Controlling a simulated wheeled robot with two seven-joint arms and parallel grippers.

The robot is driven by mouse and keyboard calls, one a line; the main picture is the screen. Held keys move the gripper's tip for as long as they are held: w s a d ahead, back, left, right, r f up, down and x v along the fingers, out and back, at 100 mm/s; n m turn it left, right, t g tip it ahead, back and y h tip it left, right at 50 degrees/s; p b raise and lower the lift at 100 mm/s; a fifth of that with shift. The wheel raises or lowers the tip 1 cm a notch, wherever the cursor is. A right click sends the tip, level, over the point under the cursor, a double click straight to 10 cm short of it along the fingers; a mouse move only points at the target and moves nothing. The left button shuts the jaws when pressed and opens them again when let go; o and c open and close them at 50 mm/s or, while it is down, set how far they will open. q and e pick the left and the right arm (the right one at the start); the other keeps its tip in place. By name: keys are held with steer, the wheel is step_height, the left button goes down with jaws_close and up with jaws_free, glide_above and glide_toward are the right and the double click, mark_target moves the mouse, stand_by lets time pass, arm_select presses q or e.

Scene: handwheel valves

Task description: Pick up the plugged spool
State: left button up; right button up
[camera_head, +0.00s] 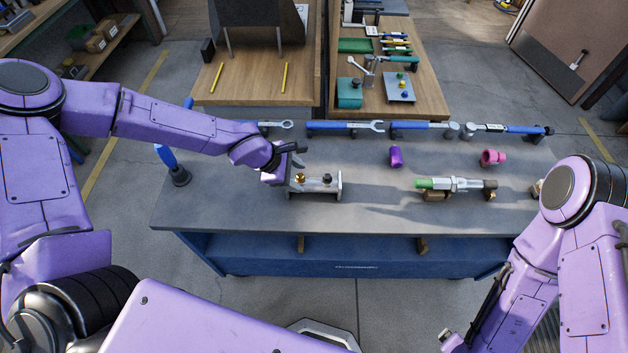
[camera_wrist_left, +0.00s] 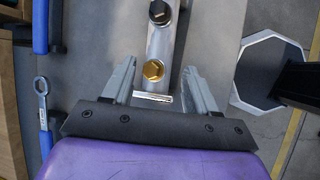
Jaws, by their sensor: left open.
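The plugged spool (camera_head: 318,186) is a short grey metal pipe piece with end plates, lying on the grey bench top. A brass hex plug (camera_wrist_left: 153,69) and a black plug (camera_wrist_left: 160,12) stand on its upper side. My left gripper (camera_head: 293,163) is open at the spool's left end. In the left wrist view its two fingers lie on either side of the spool's near end, with gaps between. A small part at the end of my right arm (camera_head: 447,337) shows at the bottom edge; its jaws cannot be made out.
A green-ended valve assembly (camera_head: 455,184), a purple cylinder (camera_head: 396,156) and a pink fitting (camera_head: 492,157) are on the bench to the right. Blue-handled wrenches (camera_head: 345,126) line the back edge. A blue-handled tool on a dark base (camera_head: 179,175) stands at left.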

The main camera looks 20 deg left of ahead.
arm_select(q)
steer(key=x, duration=0.7)
steer(key=shift+w+d+f, duration=0.15)
steer(key=shift+d, duration=0.05)
jaws_close()
steer(key=shift+r, duration=0.2)
step_height(320, 180, up, 11)
steer(key=shift+w+f+p, duration=0.1)
steer(key=shift+f+p, duration=0.15)
steer(key=shift+p, duration=0.1)
step_height(320, 180, up, 17)
steer(key=b, duration=0.2)
glide_above(310, 182)
steer(key=shift+d+r, duration=0.1)
steer(key=shift+r, duration=0.05)
